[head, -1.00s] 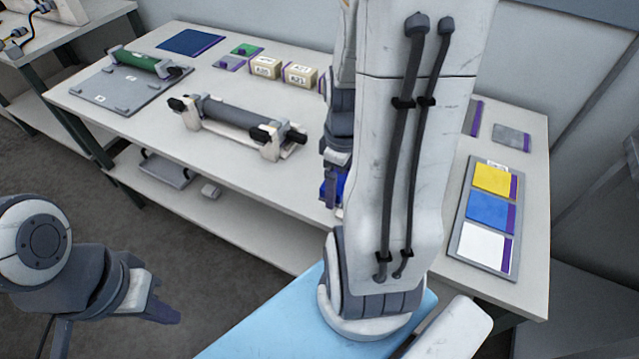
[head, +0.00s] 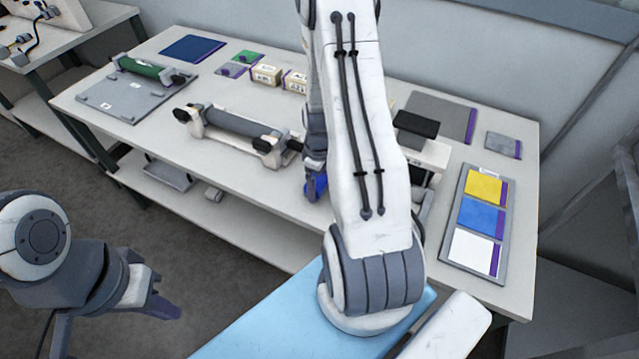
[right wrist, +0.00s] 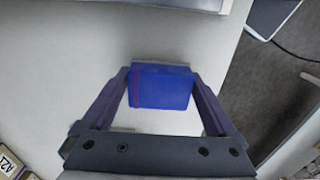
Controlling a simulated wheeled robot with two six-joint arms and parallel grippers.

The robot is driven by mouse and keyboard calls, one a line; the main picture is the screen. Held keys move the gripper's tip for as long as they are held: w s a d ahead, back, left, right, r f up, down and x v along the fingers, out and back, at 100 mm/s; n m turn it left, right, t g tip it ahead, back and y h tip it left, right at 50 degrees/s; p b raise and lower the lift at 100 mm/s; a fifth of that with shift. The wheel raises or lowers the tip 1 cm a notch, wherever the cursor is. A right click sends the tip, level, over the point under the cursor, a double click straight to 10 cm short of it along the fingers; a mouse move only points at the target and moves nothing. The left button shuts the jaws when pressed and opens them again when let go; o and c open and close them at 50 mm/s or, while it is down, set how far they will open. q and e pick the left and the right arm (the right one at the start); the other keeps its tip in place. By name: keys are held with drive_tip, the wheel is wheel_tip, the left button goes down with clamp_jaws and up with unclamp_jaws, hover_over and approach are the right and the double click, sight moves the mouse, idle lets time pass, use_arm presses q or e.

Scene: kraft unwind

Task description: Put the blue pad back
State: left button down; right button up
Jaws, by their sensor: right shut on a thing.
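A blue pad (right wrist: 160,87) sits between the two fingers of my right gripper (right wrist: 162,92) in the right wrist view, with a grey strip along its far edge. The gripper is shut on it, above the pale table top. In the head view my right arm hides most of this gripper, and only a bit of the blue pad (head: 317,187) shows below it near the table's front edge. My left gripper (head: 165,307) hangs at the lower left, away from the table, and its finger opening is unclear.
A grey board (head: 447,262) at right carries yellow, blue and white cards. A dark blue mat (head: 192,48) lies at the back left. A roller on a white stand (head: 240,125) is left of my right arm. A black-topped object (head: 417,124) stands right of it.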

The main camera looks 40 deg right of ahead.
drive_tip(key=shift+f, duration=0.55)
drive_tip(key=shift+f, duration=0.2)
drive_tip(key=o, duration=1.1)
wheel_tip(320, 180, up, 12)
drive_tip(key=r+b, duration=0.1)
drive_tip(key=w+a+r, duration=0.1)
drive_tip(key=a+r, duration=0.2)
drive_tip(key=a, duration=0.7)
drive_tip(key=s+a+r+n, duration=0.2)
drive_tip(key=s+a+r, duration=0.15)
drive_tip(key=a, duration=0.75)
drive_tip(key=shift+n+y, duration=0.3)
drive_tip(key=shift+y, duration=0.1)
drive_tip(key=s+a+r, duration=0.1)
drive_tip(key=s+a, duration=0.2)
drive_tip(key=s, duration=0.1)
drive_tip(key=s+a+r, duration=0.1)
drive_tip(key=s+a, duration=0.2)
drive_tip(key=s, duration=0.2)
drive_tip(key=s+a+r, duration=0.2)
drive_tip(key=s+a, duration=0.2)
drive_tip(key=shift+s, duration=0.25)
